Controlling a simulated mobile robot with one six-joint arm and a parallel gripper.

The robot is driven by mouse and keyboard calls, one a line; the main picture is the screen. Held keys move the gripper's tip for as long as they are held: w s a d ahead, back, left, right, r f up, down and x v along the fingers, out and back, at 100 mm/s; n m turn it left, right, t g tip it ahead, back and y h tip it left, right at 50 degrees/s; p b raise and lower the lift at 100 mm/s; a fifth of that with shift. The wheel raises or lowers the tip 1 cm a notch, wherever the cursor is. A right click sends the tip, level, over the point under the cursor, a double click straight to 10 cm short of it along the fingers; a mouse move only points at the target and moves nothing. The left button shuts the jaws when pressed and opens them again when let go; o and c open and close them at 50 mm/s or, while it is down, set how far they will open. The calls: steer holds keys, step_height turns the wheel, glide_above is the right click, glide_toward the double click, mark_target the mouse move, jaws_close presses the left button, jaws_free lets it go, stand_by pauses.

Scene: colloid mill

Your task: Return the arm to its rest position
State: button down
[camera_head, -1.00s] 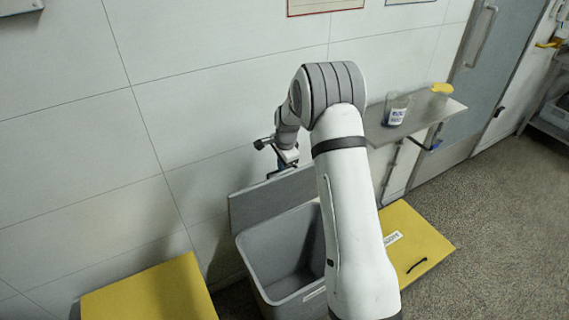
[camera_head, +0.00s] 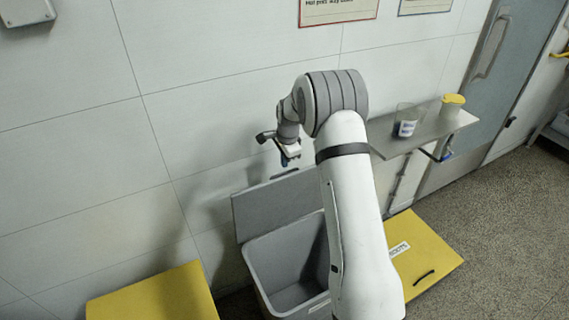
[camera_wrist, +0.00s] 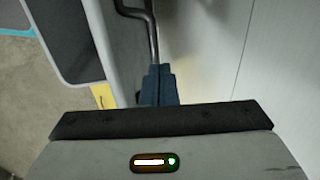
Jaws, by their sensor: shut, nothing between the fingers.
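My arm is bent at the elbow, its white link standing in front of the grey bin in the head view. My gripper (camera_head: 287,160) hangs at the left of the elbow, in front of the tiled wall and above the bin's raised lid. In the wrist view its dark blue fingers (camera_wrist: 158,84) are together with nothing held between them. The fingertips are small and partly unclear in the head view.
An open grey bin (camera_head: 262,262) stands below, its lid (camera_head: 268,207) against the wall. Yellow lids (camera_head: 160,295) flank it on both sides. A wall shelf (camera_head: 440,130) at right holds a clear beaker (camera_head: 404,124) and a yellow-capped jar (camera_head: 452,106).

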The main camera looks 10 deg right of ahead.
steer(key=s+r+n+p, duration=0.1)
steer(key=s+r+n, duration=0.1)
steer(key=s+r, duration=0.5)
steer(key=s+r+n+p, duration=0.15)
steer(key=s+r, duration=0.25)
steer(key=r, duration=0.6)
steer(key=s+d+r+n+t+b, duration=0.1)
steer(key=s+n, duration=0.4)
steer(key=s, duration=1)
steer(key=s+d+r+n+b, duration=0.1)
steer(key=s+n, duration=0.5)
steer(key=s, duration=0.9)
step_height(320, 180, up, 2)
steer(key=shift+s+r+t+h+b, duration=0.1)
steer(key=shift+s+t+h+b, duration=0.2)
steer(key=shift+s+t+b, duration=0.15)
